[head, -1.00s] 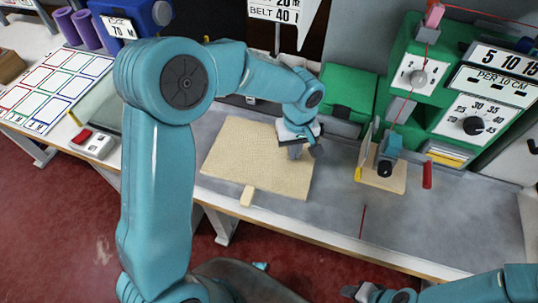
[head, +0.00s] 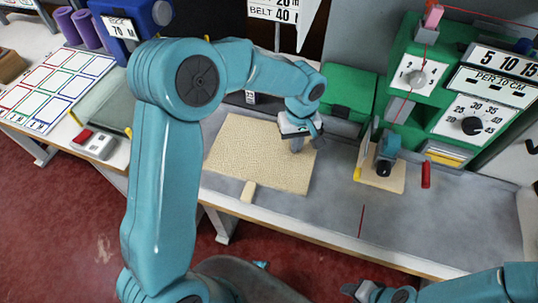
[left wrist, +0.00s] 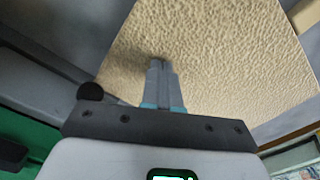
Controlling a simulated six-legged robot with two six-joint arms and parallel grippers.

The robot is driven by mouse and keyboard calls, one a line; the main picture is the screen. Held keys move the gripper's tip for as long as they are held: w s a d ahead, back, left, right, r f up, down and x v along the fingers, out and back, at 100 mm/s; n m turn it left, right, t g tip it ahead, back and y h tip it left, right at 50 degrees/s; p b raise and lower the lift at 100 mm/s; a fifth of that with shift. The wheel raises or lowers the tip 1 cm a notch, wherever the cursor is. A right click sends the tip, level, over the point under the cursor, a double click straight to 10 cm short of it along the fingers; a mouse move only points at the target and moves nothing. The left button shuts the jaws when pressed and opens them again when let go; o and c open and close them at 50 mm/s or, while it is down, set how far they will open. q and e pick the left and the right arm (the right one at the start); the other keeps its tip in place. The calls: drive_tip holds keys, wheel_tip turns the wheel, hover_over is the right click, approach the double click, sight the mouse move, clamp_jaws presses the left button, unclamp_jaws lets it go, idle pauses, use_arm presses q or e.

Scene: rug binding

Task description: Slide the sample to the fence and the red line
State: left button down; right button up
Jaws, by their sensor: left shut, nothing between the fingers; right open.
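The sample is a flat beige textured piece (head: 250,150) lying on the grey table, with a small pale tab (head: 248,192) at its front edge. It also fills much of the left wrist view (left wrist: 220,60). My left gripper (head: 296,147) is shut and empty, its fingertips at the sample near its far right corner; I cannot tell whether they press on it. In the left wrist view the closed fingers (left wrist: 158,68) point at the sample's surface. The thin red line (head: 361,220) is on the table right of the sample, apart from it. My right gripper (head: 352,291) is open, low in the head view, away from the sample.
A wooden block with a machine foot (head: 384,172) and a red handle (head: 426,175) stand right of the sample. A green machine with dials (head: 450,90) is behind. The grey table (head: 325,210) is clear between the sample and the red line.

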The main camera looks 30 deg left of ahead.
use_arm(q)
drive_tip(key=shift+w, duration=0.25)
drive_tip(key=shift+w+a, duration=0.1)
drive_tip(key=shift+w, duration=0.1)
drive_tip(key=shift+w+a, duration=0.1)
drive_tip(key=shift+w, duration=0.25)
drive_tip(key=shift+r+p, duration=0.15)
drive_tip(key=shift+p, duration=0.15)
wheel_tip(320, 180, up, 7)
drive_tip(key=p, duration=0.4)
idle(0.3)
idle(0.5)
